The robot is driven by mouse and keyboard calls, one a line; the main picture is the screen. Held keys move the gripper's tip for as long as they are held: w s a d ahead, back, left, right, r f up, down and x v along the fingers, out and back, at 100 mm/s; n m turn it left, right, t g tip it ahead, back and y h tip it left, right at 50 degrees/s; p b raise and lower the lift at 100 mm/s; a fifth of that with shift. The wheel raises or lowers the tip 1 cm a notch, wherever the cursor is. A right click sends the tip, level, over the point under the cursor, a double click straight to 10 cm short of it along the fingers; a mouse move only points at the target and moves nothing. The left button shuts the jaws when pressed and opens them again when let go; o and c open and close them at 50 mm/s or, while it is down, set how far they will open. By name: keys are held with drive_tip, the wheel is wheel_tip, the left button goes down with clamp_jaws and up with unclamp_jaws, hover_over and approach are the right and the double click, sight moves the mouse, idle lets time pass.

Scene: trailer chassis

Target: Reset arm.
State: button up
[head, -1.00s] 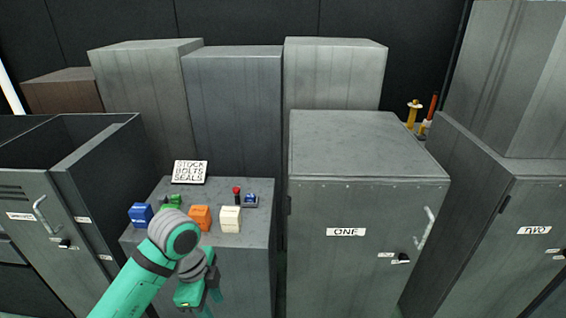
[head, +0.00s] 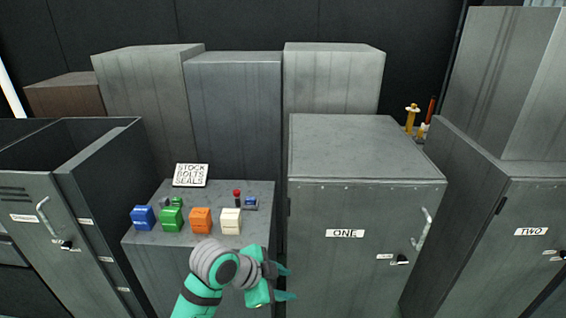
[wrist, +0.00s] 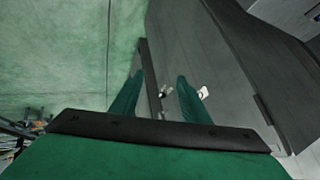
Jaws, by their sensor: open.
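My arm and green gripper (head: 286,283) are in the lower middle of the head view, in front of the stock stand (head: 190,262) and left of the cabinet labelled ONE (head: 362,275). The fingers point right, towards that cabinet's front. In the wrist view my gripper (wrist: 155,88) has its two green fingers apart with nothing between them. Beyond the fingers are a grey cabinet face (wrist: 205,60) with a small latch and a white label, seen tilted.
On the stand are blue (head: 143,217), green (head: 172,221), orange (head: 201,220) and white (head: 231,221) blocks, plus a sign (head: 190,175). An open-topped locker (head: 95,190) stands left. Cabinet TWO (head: 530,265) stands right. Tall grey cabinets stand behind.

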drive_tip(key=w+d+f+n+t+h, duration=0.1)
drive_tip(key=d+n+t+h, duration=0.1)
drive_tip(key=d+n+t, duration=0.95)
drive_tip(key=s+a+f+n+y, duration=0.2)
drive_tip(key=s+f+n+y, duration=0.15)
drive_tip(key=s+f, duration=0.35)
drive_tip(key=s+a+f+n+y, duration=0.1)
drive_tip(key=s+f+n+y, duration=0.3)
drive_tip(key=s, duration=0.5)
drive_tip(key=s+a+m, duration=0.1)
drive_tip(key=s+a, duration=0.3)
drive_tip(key=s, duration=0.6)
drive_tip(key=s+a+m, duration=0.1)
drive_tip(key=s+a, duration=0.3)
drive_tip(key=s, duration=0.7)
drive_tip(key=shift+s+a+r+y, duration=0.2)
drive_tip(key=shift+a+r+y, duration=0.15)
drive_tip(key=shift+a+y, duration=0.1)
